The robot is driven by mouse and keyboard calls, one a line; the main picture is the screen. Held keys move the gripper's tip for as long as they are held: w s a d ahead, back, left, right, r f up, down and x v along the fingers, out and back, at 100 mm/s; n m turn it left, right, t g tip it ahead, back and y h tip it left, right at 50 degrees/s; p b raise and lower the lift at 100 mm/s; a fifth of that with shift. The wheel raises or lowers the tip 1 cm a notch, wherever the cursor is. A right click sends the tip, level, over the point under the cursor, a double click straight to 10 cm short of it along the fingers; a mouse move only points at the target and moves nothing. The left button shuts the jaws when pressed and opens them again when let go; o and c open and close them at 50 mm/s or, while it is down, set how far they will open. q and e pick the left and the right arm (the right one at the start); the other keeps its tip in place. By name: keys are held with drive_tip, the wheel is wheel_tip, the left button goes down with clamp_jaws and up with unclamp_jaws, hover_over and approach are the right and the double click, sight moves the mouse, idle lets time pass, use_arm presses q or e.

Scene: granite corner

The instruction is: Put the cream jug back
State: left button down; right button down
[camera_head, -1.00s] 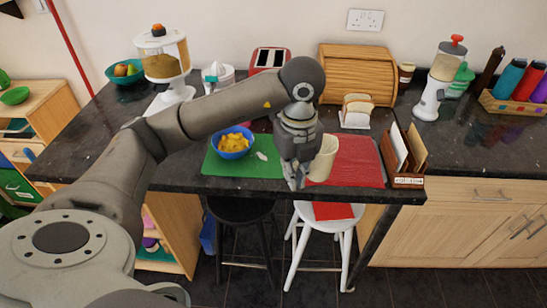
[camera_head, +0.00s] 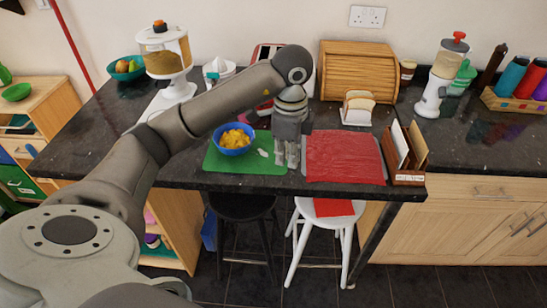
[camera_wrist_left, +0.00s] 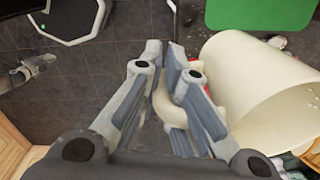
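The cream jug (camera_wrist_left: 252,85) fills the right of the left wrist view. Its curved handle lies between the fingers of my left gripper (camera_wrist_left: 168,55), which are closed in on it. In the head view my left gripper (camera_head: 286,160) points down over the counter, between the green mat (camera_head: 265,167) and the red mat (camera_head: 345,158). There the jug is hidden, or nearly so, behind the gripper and wrist. A small grey part (camera_wrist_left: 35,75) at the left of the wrist view looks like my right gripper; its fingers are too small to judge.
A blue bowl of yellow pieces (camera_head: 233,142) stands on the green mat. A toast rack (camera_head: 358,108), bread box (camera_head: 358,70) and letter holder (camera_head: 405,155) stand to the right. A food dispenser (camera_head: 165,60) is back left. The red mat is clear.

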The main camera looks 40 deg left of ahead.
use_arm(q)
drive_tip(key=w+a+f, duration=0.2)
drive_tip(key=a, duration=0.1)
drive_tip(key=w+a+f, duration=0.1)
drive_tip(key=a, duration=0.1)
drive_tip(key=shift+w+f, duration=0.15)
drive_tip(key=shift+w, duration=0.05)
drive_tip(key=a+f, duration=0.1)
drive_tip(key=w+a+f+p, duration=0.1)
drive_tip(key=w+f, duration=0.1)
drive_tip(key=f, duration=0.1)
drive_tip(key=shift+a, duration=0.4)
drive_tip(key=shift+w+a+f, duration=0.1)
drive_tip(key=shift+a+f, duration=0.05)
drive_tip(key=shift+f, duration=0.05)
wheel_tip(320, 180, down, 3)
drive_tip(key=shift+w+a+r+p, duration=0.1)
drive_tip(key=shift+a+r+p, duration=0.1)
drive_tip(key=shift+p, duration=0.9)
drive_tip(key=shift+f, duration=0.5)
drive_tip(key=c, duration=2.1)
unclamp_jaws()
drive_tip(key=shift+f, duration=0.15)
drive_tip(key=o, duration=0.5)
drive_tip(key=shift+c, duration=0.2)
